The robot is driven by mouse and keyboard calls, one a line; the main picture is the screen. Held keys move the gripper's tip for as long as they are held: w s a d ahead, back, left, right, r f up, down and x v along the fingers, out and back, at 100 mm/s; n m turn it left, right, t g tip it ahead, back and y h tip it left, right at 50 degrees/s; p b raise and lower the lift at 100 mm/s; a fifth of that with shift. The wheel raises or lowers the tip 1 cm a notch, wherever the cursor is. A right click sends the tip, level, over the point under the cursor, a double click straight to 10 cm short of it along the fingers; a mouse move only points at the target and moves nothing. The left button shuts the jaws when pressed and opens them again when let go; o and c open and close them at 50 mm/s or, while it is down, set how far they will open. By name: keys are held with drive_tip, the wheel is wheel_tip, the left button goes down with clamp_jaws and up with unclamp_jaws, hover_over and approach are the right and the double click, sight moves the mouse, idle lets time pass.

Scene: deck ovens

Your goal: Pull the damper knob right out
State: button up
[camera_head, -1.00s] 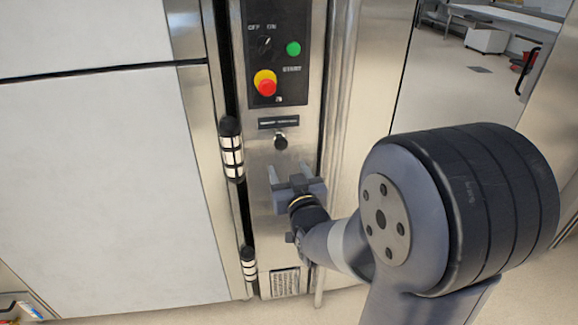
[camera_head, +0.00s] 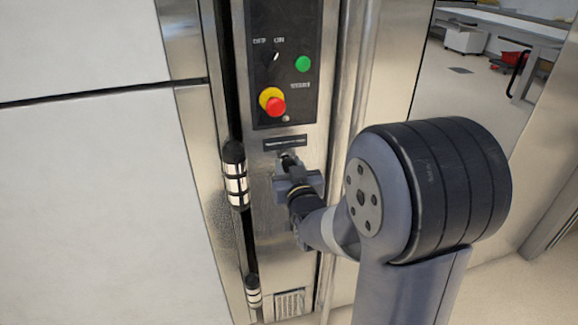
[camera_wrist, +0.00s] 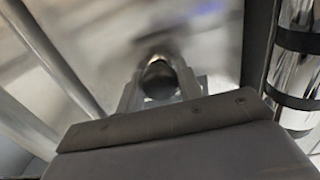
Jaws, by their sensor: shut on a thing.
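The damper knob (camera_head: 289,160) is a small dark round knob on the steel control column, just below a black label strip. In the head view my gripper mostly hides it. In the wrist view the knob (camera_wrist: 159,78) shows as a dark ball between the two fingers. My gripper (camera_head: 290,168) reaches the panel from below and is shut on the knob. In the wrist view the fingers (camera_wrist: 160,88) stand on either side of it. The short gap between the knob and the panel is blurred, so I cannot tell how far out it sits.
Above is a black switch panel (camera_head: 285,65) with a red and yellow stop button (camera_head: 272,102) and a green button (camera_head: 303,64). A door hinge (camera_head: 235,175) stands close on the left. A vertical steel pipe (camera_head: 345,110) runs on the right. Open floor lies further right.

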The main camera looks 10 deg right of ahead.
clamp_jaws()
drive_tip(key=s+b, duration=0.3)
drive_tip(key=s, duration=0.2)
drive_tip(key=shift+s, duration=0.1)
drive_tip(key=shift+f, duration=0.1)
idle(0.3)
drive_tip(key=o, duration=0.6)
unclamp_jaws()
drive_tip(key=shift+s, duration=0.15)
drive_tip(key=s+p, duration=0.1)
drive_tip(key=s, duration=0.9)
drive_tip(key=shift+s, duration=0.4)
